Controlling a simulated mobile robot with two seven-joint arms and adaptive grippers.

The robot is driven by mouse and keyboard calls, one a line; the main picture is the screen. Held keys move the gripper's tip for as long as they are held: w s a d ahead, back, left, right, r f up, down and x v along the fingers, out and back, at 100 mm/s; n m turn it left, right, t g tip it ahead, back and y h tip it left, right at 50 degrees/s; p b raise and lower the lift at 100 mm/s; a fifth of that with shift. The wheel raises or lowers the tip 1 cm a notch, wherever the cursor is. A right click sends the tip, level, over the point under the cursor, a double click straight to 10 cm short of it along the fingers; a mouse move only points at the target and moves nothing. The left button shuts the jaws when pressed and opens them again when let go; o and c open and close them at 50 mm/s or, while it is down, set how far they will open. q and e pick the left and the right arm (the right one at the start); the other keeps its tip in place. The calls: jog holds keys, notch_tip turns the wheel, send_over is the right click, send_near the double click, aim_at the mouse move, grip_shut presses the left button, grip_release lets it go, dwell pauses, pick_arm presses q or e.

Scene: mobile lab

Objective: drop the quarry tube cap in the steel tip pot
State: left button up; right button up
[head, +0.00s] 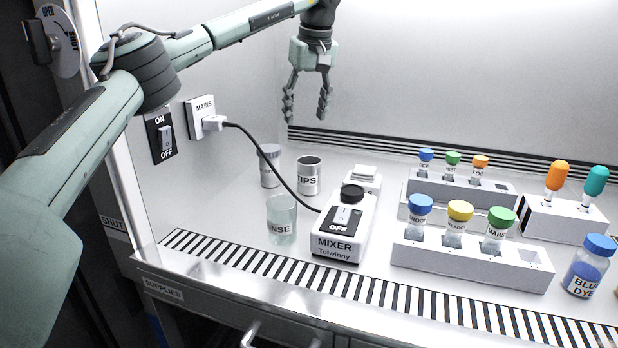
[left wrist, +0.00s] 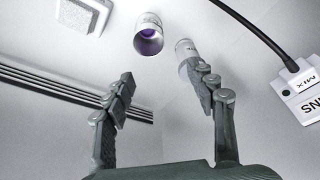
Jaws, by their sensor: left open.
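The steel tip pot (head: 308,180), marked TIPS, stands open on the cabinet floor near the left wall. In the left wrist view I take the open steel pot with a purplish inside (left wrist: 148,42) to be it. My left gripper (head: 306,104) points down, open and empty, above and apart from the pot; its fingers (left wrist: 160,85) also show in the left wrist view. Capped tubes stand in two racks: blue (head: 420,203), yellow (head: 459,211) and green (head: 501,217) caps in front, smaller blue, green and orange ones behind. I cannot read which is quarry. My right gripper is out of view.
The rinse beaker (head: 281,222) and mixer (head: 343,230) stand in front, with a black cable (head: 262,150) running to the wall plug. Blue dye (head: 586,268) stands far right.

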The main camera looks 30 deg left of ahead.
pick_arm(q)
jog(key=v, duration=0.7)
